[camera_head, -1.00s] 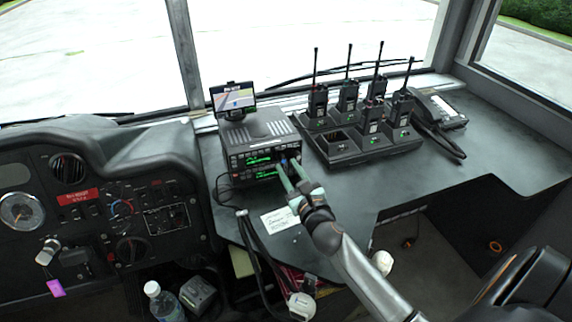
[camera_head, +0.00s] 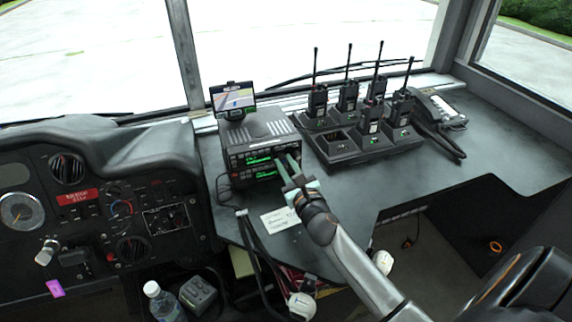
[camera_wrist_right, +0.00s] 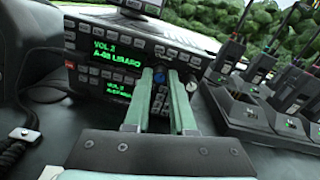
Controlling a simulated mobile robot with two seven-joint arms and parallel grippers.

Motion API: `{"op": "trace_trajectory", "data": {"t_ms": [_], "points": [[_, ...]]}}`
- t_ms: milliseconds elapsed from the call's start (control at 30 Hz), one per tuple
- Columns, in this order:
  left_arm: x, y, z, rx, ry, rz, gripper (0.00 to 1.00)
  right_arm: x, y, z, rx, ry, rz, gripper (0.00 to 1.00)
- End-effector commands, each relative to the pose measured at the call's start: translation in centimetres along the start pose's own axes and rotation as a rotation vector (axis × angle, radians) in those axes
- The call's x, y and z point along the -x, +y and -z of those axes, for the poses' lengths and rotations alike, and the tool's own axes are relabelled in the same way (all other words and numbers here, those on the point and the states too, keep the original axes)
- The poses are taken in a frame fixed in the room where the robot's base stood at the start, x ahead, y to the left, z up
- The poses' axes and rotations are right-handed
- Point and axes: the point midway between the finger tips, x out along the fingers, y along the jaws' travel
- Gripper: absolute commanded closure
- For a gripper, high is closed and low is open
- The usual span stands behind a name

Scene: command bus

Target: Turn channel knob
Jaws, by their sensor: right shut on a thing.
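The radio unit (camera_head: 262,152) is a black box with green displays, standing on the dashboard shelf. Its front face fills the middle of the right wrist view (camera_wrist_right: 110,62). The upper display there reads "VOL 2" and a second line of channel text. My right gripper (camera_head: 287,160) reaches the right end of this face. The fingers partly hide the knob and nearby buttons. My left gripper is not in view.
A small map screen (camera_head: 233,97) stands behind the radio. Several handheld radios in a charger (camera_head: 365,150) stand close to its right. A black handset unit (camera_head: 440,110) is farther right. A paper label (camera_head: 280,219) lies in front of the radio, near dark cables (camera_head: 252,250).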

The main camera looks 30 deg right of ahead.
Motion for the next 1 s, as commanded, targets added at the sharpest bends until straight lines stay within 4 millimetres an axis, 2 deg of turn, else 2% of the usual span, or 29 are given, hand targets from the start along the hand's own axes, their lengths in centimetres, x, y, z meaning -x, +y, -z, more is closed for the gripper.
{"op": "trace_trajectory", "data": {"t_ms": [267,500,733,1000], "points": [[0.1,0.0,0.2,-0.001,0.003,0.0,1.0,0.0,0.0,-0.1,0.009,0.001,-0.001,1.0],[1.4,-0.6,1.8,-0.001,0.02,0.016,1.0,0.0,-0.1,-0.4,0.189,0.008,-0.003,1.0],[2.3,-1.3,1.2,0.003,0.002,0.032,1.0,0.0,0.0,-0.2,0.364,0.011,-0.003,1.0],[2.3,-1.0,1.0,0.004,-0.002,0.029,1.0,0.0,0.0,0.0,0.395,0.011,-0.003,1.0]]}}
